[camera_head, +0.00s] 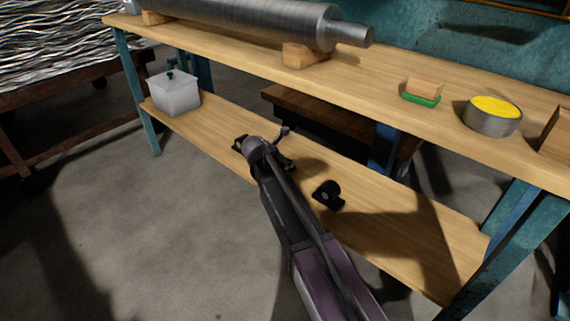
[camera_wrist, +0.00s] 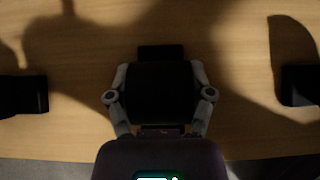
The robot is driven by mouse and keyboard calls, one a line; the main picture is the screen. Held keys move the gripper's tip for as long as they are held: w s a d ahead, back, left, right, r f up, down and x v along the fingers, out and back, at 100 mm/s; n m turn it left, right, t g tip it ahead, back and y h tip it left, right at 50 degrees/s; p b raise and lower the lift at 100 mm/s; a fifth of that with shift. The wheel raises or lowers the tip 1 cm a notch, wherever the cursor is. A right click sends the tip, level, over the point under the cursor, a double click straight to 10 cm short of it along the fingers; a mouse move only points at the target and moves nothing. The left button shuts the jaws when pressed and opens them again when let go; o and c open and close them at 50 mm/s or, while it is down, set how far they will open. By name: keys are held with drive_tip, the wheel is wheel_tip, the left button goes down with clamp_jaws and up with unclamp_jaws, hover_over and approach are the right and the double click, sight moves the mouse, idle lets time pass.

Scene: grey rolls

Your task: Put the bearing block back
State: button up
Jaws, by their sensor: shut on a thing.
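My gripper (camera_wrist: 160,100) is shut on a dark bearing block (camera_wrist: 160,82) in the wrist view, with one finger on each side of it. The block is low over or on the lower wooden shelf (camera_wrist: 85,60); I cannot tell whether it touches. In the camera_head view my gripper (camera_head: 278,155) is at the lower shelf (camera_head: 375,205), and my arm partly hides the held block. Another black bearing block (camera_head: 328,194) stands on the shelf to the right, also in the wrist view (camera_wrist: 300,86). A dark block (camera_wrist: 24,96) shows at the wrist view's left.
A lidded translucent box (camera_head: 174,93) stands at the shelf's left end. The upper bench (camera_head: 360,75) overhangs behind, carrying a steel roll (camera_head: 250,22), a green-based wooden block (camera_head: 422,91) and a round tin with yellow contents (camera_head: 493,115). The shelf's right part is clear.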

drive_tip(key=shift+f, duration=0.1)
drive_tip(key=o, duration=1.3)
drive_tip(key=shift+r, duration=0.25)
drive_tip(key=shift+p+v, duration=0.8)
drive_tip(key=shift+v, duration=0.2)
drive_tip(key=p+v, duration=0.7)
drive_tip(key=v, duration=0.3)
drive_tip(key=shift+f, duration=0.1)
drive_tip(key=shift+d, duration=0.15)
